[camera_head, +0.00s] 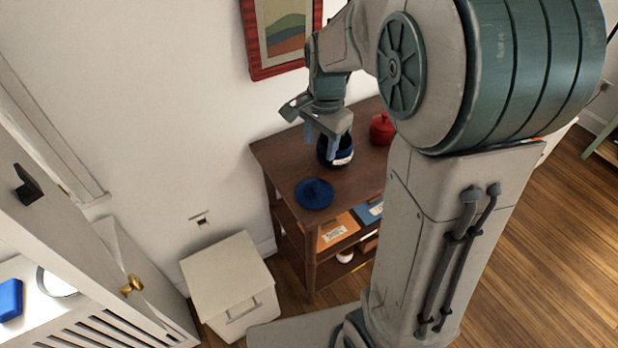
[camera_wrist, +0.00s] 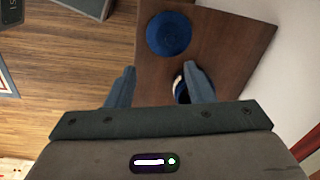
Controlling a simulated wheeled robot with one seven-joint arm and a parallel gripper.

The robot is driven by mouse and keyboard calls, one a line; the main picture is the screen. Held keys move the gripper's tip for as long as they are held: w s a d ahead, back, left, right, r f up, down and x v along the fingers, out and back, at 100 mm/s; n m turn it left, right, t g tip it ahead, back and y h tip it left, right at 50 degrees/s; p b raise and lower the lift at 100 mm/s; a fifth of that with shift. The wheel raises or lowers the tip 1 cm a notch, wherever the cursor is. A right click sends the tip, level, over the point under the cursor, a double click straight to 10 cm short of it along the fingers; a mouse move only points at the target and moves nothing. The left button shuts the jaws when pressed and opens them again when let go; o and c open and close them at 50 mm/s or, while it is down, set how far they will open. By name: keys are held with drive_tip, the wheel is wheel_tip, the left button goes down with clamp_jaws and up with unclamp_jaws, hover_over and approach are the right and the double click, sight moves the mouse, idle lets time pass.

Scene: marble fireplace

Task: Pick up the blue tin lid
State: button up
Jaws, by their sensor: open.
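The blue tin lid (camera_head: 314,193) is a round, dark blue disc with a small raised middle. It lies flat on the brown wooden table, near the front left corner. It also shows in the wrist view (camera_wrist: 169,33), beyond my fingertips. My gripper (camera_head: 322,142) is open and empty, above the table and behind the lid, apart from it. In the wrist view my gripper (camera_wrist: 161,78) has its two fingers spread. A dark blue tin with a pale band (camera_head: 342,157) stands beside the fingers, partly hidden by one finger in the wrist view.
A red pot (camera_head: 382,129) stands farther right on the wooden table (camera_head: 285,158). Lower shelves hold boxes or books (camera_head: 338,231). The wall is close behind. The tabletop around the lid is clear.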

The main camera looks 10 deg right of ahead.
drive_tip(key=w+f+m, duration=0.3)
drive_tip(key=w+f, duration=0.1)
drive_tip(key=f, duration=0.1)
hover_over(315, 184)
drive_tip(key=shift+g, duration=0.4)
drive_tip(key=f, duration=0.8)
drive_tip(key=shift+s+a+f, duration=0.1)
drive_tip(key=shift+s+f, duration=0.05)
drive_tip(key=shift+s, duration=0.05)
drive_tip(key=shift+w+f, duration=0.15)
drive_tip(key=shift+f, duration=1.2)
drive_tip(key=shift+w+f, duration=0.1)
drive_tip(key=shift+f, duration=1.2)
drive_tip(key=shift+c, duration=0.3)
clamp_jaws()
